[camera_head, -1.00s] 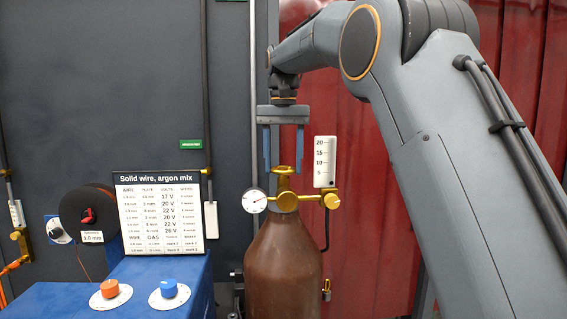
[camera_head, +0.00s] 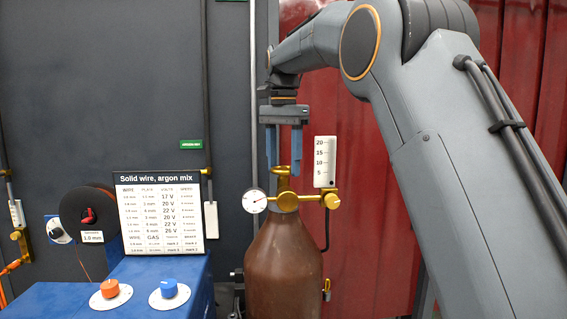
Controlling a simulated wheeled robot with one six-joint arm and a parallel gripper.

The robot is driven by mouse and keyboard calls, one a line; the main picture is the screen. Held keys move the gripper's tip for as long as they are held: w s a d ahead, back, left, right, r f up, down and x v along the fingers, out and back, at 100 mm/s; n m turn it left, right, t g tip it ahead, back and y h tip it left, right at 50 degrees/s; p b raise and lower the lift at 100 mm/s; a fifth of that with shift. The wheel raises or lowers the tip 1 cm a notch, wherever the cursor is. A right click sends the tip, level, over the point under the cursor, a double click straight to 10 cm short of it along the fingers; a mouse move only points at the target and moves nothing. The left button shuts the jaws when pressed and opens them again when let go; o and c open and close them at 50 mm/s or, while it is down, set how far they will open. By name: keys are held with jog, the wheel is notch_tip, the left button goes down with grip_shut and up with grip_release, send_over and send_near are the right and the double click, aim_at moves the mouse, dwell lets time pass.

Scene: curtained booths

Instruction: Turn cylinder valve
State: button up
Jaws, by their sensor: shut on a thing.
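The brown gas cylinder (camera_head: 284,265) stands upright in the middle. On its top is a small brass valve handwheel (camera_head: 283,171). My gripper (camera_head: 284,168) points straight down over the cylinder, with its two blue fingers on either side of the handwheel. It is shut on the handwheel. The right finger reaches lower in the picture than the left one. The exact contact at the fingertips is too small to see clearly.
A round gauge (camera_head: 255,201) and a brass regulator (camera_head: 331,200) with a white flow scale (camera_head: 325,162) flank the valve closely. A settings chart (camera_head: 157,213), an orange knob (camera_head: 109,288) and a blue knob (camera_head: 169,287) are at the left. A red curtain (camera_head: 365,230) hangs behind.

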aim_at(284, 167)
jog(key=shift+o, duration=0.2)
jog(key=o, duration=1)
jog(key=shift+o, duration=0.2)
notch_tip(284, 167, up, 7)
jog(key=shift+w+f+b, duration=0.1)
jog(key=shift+b, duration=0.5)
jog(key=shift+r, duration=0.5)
jog(key=shift+d, duration=0.1)
